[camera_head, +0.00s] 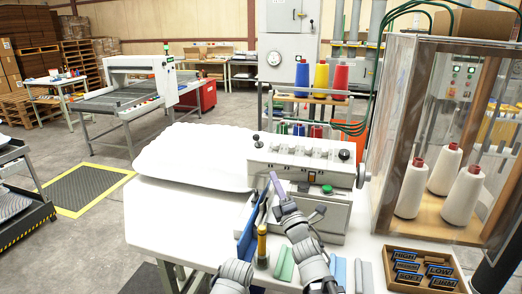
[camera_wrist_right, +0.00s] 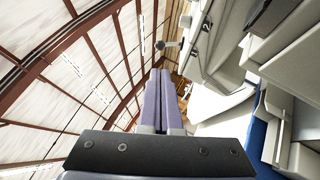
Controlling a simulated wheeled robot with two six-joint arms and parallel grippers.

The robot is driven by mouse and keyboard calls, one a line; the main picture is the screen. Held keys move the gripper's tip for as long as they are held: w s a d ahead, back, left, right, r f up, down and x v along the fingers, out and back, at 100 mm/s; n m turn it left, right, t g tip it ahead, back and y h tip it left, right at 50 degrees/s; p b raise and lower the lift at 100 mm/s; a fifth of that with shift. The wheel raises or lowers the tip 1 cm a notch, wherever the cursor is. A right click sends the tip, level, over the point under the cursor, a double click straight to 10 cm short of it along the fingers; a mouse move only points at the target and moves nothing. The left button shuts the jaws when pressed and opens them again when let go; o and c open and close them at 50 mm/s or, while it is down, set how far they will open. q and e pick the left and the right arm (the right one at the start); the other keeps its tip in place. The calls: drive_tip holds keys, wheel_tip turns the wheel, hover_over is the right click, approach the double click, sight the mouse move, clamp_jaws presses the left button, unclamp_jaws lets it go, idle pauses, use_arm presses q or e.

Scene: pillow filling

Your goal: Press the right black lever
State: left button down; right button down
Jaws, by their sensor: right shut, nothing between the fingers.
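The white machine (camera_head: 300,160) stands on the table with a black ball-topped lever (camera_head: 344,155) at its right end. A second black lever (camera_head: 256,138) stands at its left end. My right gripper (camera_head: 274,179) is shut and empty, in front of the machine's left half, left of and apart from the right lever. Its purple fingers (camera_wrist_right: 161,95) lie together in the wrist view. A small knob on a stalk (camera_wrist_right: 160,45) shows beyond their tips there; I cannot tell which lever it is. My left gripper's fingers cannot be made out.
A white pillow (camera_head: 195,155) lies left of the machine. A clear cabinet (camera_head: 382,130) with thread cones stands right. A label tray (camera_head: 425,258) sits at the front right.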

sight(258, 136)
drive_tip(key=p+x, duration=0.5)
drive_tip(key=x, duration=0.9)
drive_tip(key=p, duration=0.2)
drive_tip(key=r+m+g+p, duration=0.1)
drive_tip(key=p, duration=0.1)
drive_tip(key=shift+w+d+r+h, duration=0.1)
drive_tip(key=shift+w+r+h, duration=0.15)
drive_tip(key=shift+h, duration=0.15)
drive_tip(key=shift+w+d+r+p, duration=0.3)
drive_tip(key=shift+w+r+p, duration=0.55)
drive_tip(key=shift+w+p, duration=0.05)
drive_tip(key=shift+w+d+r, duration=0.15)
drive_tip(key=shift+w+r, duration=0.15)
drive_tip(key=shift+w, duration=0.2)
drive_tip(key=shift+s, duration=0.2)
drive_tip(key=s+d+r+p, duration=0.1)
drive_tip(key=s+d, duration=0.1)
drive_tip(key=s, duration=0.4)
drive_tip(key=s+d+r+p, duration=0.1)
drive_tip(key=s+r+p, duration=0.1)
drive_tip(key=s, duration=0.5)
drive_tip(key=shift+d, duration=0.35)
